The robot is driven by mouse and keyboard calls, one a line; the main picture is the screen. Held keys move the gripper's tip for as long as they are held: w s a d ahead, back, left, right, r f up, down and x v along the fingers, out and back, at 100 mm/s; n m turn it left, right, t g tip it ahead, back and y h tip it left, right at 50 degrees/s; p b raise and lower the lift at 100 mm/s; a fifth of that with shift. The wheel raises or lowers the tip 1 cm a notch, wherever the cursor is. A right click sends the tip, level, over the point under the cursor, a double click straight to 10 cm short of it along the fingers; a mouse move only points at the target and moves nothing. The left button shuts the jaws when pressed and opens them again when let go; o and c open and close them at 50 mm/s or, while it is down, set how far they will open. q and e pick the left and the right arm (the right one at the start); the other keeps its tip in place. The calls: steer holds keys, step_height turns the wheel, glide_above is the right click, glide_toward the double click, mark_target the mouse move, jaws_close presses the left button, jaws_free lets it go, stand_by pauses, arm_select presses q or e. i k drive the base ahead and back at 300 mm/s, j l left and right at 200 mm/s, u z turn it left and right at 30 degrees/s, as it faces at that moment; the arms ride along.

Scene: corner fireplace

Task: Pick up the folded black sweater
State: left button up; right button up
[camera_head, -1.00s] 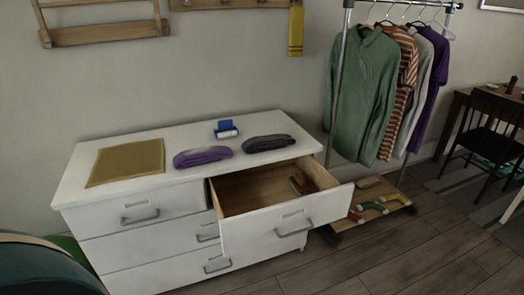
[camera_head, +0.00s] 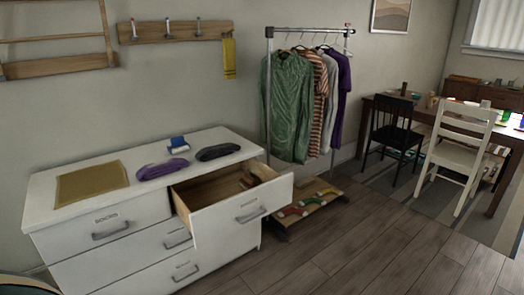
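The folded black sweater (camera_head: 218,152) lies flat on the top of the white dresser (camera_head: 45,188), toward its right end. A folded purple garment (camera_head: 163,169) lies to its left, and a small blue-and-white item (camera_head: 178,145) sits behind them near the wall. The dresser's top right drawer (camera_head: 240,212) is pulled open below the sweater, with a small brown object (camera_head: 249,181) inside. Neither of my grippers shows in the head view.
A tan mat (camera_head: 91,184) lies on the dresser's left end. A clothes rack (camera_head: 268,95) with hung garments stands to the right, its low shelf (camera_head: 308,205) holding small items. Chairs (camera_head: 458,150) and a table stand far right. The wooden floor (camera_head: 365,245) in front is clear.

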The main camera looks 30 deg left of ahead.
mark_target(206, 154)
steer(key=j+z, duration=0.15)
steer(key=z, duration=0.2)
steer(key=j+z, duration=0.15)
steer(key=z, duration=0.2)
steer(key=j+z, duration=0.15)
steer(key=z, duration=0.2)
steer(key=k+j, duration=0.1)
steer(key=j, duration=1.35)
steer(key=k+j, duration=0.15)
steer(key=j, duration=0.55)
